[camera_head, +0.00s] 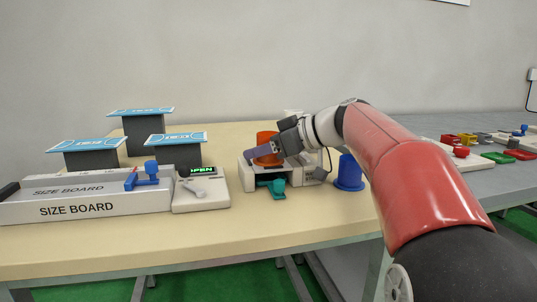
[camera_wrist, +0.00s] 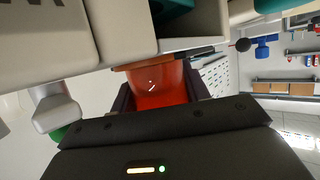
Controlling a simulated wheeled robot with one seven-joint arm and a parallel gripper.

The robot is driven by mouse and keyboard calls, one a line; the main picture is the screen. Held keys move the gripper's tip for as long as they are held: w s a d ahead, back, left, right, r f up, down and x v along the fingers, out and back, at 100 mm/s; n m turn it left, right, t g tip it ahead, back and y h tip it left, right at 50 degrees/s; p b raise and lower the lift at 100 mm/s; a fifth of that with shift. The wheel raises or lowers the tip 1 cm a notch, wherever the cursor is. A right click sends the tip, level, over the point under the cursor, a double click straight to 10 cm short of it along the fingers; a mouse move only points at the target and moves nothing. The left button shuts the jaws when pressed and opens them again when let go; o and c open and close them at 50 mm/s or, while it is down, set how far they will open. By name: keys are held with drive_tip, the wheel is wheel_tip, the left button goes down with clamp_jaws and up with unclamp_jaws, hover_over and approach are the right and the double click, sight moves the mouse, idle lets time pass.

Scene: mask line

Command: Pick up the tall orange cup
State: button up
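The orange cup (camera_head: 266,138) stands at the white machine (camera_head: 247,174) on the table, partly hidden behind my gripper (camera_head: 262,153) in the head view. In the wrist view the orange cup (camera_wrist: 158,86) fills the space between the two dark fingers of my gripper (camera_wrist: 160,92). No gap shows between the fingers and the cup's sides, so the gripper looks shut on it. The cup's far end and base are hidden.
A blue cup (camera_head: 349,172) stands just right of the machine. A teal part (camera_head: 277,188) sits at the machine's front. The size board (camera_head: 90,200) and a box with an OPEN display (camera_head: 202,190) are on the left. Bare table lies in front.

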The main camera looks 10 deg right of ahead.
drive_tip(key=c, duration=0.4)
drive_tip(key=shift+o, duration=0.2)
drive_tip(key=shift+r, duration=0.15)
wheel_tip(320, 180, up, 18)
drive_tip(key=p, duration=0.5)
drive_tip(key=shift+f, duration=0.2)
idle(0.9)
